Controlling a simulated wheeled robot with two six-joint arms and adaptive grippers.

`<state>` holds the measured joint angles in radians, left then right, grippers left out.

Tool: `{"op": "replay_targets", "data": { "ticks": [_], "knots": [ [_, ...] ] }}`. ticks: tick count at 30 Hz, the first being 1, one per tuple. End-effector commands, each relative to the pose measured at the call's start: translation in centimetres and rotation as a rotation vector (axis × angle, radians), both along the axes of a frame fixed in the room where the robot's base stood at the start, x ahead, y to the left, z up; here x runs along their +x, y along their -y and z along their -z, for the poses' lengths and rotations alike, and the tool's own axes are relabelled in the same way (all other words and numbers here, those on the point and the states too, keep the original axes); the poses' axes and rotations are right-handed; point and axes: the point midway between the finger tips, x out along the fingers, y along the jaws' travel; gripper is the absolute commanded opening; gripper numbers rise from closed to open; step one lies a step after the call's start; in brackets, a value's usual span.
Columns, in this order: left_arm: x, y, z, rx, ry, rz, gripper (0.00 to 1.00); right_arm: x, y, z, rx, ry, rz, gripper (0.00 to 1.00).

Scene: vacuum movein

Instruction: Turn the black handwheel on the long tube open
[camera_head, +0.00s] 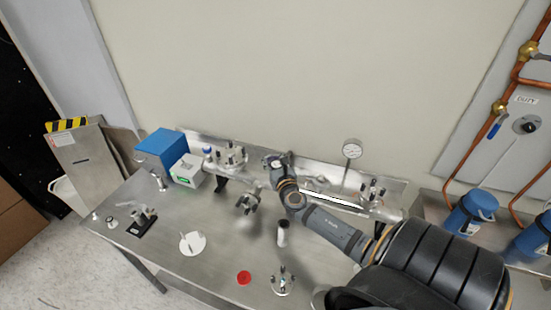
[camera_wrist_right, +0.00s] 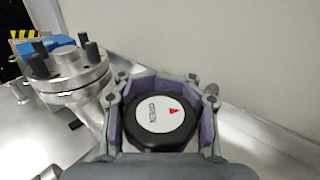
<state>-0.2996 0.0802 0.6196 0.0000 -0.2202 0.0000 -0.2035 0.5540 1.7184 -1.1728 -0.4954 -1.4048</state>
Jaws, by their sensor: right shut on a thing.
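The black handwheel (camera_wrist_right: 160,118) fills the middle of the right wrist view. It has a white round label with a red arrow mark and some lettering. My right gripper (camera_wrist_right: 163,100) has its purple-padded fingers around the wheel's rim, on both sides, shut on it. In the head view my right gripper (camera_head: 275,160) is at the back of the table, over the long tube (camera_head: 335,199), and hides the wheel there. A metal flange (camera_wrist_right: 75,70) with dark-tipped bolts stands left of the wheel. My left gripper is not in view.
A steel table (camera_head: 205,270) holds a red disc (camera_head: 244,278), a white disc (camera_head: 192,243) and a flanged fitting (camera_head: 283,283). A blue box (camera_head: 160,150) and a pressure gauge (camera_head: 352,149) are at the back. Blue cylinders (camera_head: 470,212) stand at the right.

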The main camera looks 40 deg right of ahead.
Motion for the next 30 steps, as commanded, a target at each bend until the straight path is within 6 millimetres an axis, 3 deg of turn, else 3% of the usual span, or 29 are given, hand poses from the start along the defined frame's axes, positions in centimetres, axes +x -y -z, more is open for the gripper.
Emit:
{"op": "replay_targets", "data": {
  "ticks": [1,12,30],
  "knots": [
    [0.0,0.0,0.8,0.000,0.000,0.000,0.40,-0.2,-0.1,0.9,-0.001,-0.010,-0.034,0.00],
    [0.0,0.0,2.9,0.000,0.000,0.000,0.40,0.1,-0.8,0.8,0.003,-0.009,-0.202,0.00],
    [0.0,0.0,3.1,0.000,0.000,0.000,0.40,0.1,-1.0,0.6,0.005,-0.009,-0.237,0.00]
  ]
}}
